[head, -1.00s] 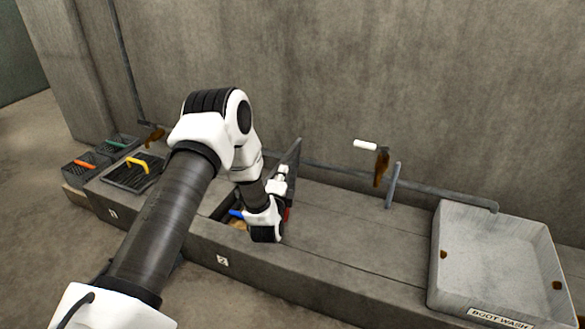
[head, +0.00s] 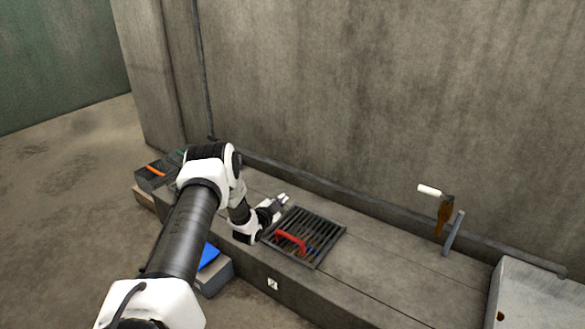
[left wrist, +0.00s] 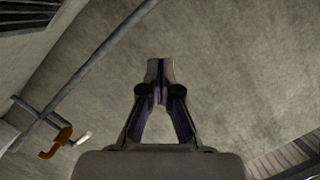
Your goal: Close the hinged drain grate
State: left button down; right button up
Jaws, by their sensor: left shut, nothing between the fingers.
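The drain grate (head: 330,232), dark bars with a red handle (head: 290,239), lies flat, or very nearly so, over the opening in the concrete ledge above the label 2. Something blue shows between its bars. My left gripper (head: 283,199) is shut and empty, just beyond the grate's far left corner; I cannot tell whether it touches the grate. The left wrist view shows its fingers (left wrist: 159,68) together with nothing between them. My right gripper is not in view.
A pipe (head: 330,187) runs along the wall behind the ledge. A blue-topped grey box (head: 215,278) sits before the ledge.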

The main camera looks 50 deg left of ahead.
pick_arm(q)
jog(key=n+b, duration=0.2)
jog(key=b, duration=0.4)
send_over(268, 231)
jog(key=shift+h, duration=0.4)
jog(key=f, duration=0.6)
jog(key=d+f, duration=0.1)
jog(key=f, duration=0.2)
jog(key=shift+a+f+b, duration=0.45)
jog(key=shift+f+b, duration=0.35)
jog(key=shift+f, duration=0.05)
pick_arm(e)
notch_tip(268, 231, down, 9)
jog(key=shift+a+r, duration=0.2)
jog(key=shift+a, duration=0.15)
